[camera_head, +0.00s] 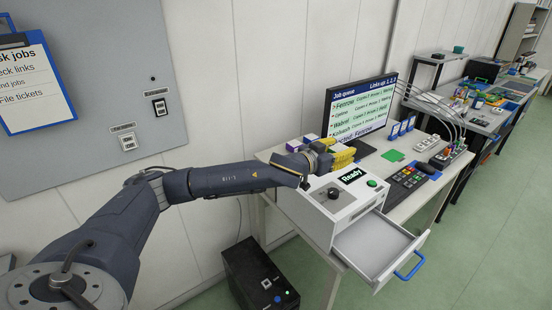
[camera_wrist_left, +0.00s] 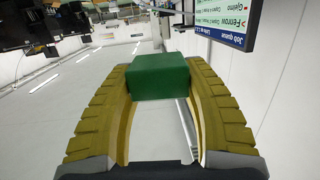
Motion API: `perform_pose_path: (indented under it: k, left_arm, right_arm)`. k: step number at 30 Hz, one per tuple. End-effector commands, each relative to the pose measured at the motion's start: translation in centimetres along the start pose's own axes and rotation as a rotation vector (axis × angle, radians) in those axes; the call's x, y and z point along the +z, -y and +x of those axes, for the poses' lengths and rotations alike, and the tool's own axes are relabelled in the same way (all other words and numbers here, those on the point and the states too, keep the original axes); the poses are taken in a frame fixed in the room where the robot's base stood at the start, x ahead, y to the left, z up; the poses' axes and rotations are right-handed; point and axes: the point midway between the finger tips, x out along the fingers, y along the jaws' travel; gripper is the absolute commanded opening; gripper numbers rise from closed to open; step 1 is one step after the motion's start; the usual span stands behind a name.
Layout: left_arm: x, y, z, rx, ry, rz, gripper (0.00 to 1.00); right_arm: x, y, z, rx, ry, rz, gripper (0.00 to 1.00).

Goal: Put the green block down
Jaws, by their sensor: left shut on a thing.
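My left gripper (camera_head: 342,157), with yellow ribbed fingers, is over the desk (camera_head: 272,157) in front of the monitor, behind the white box marked "Ready". In the left wrist view its two fingers are shut on the green block (camera_wrist_left: 159,77), which sits between the fingertips. I cannot make the block out in the head view, where the fingers hide it. My right gripper is in neither view.
The white box (camera_head: 325,207) has its drawer (camera_head: 372,247) pulled out, with a blue handle. A monitor (camera_head: 360,107) stands behind the gripper.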

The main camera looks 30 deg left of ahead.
Motion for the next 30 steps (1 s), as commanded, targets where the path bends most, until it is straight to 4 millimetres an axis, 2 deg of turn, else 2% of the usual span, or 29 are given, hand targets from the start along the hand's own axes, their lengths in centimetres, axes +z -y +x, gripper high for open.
perform_pose_path:
  k: [3,17,30]
  left_arm:
    - [-0.9,1.2,0.8,0.025,-0.004,0.01,0.16]
    - [-2.5,6.2,2.9,0.123,-0.004,0.025,0.16]
    - [-3.2,13.4,3.6,0.171,0.0,0.027,0.16]
  right_arm:
    - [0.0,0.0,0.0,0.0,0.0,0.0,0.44]
    - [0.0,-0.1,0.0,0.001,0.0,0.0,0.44]
    - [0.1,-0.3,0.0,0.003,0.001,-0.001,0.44]
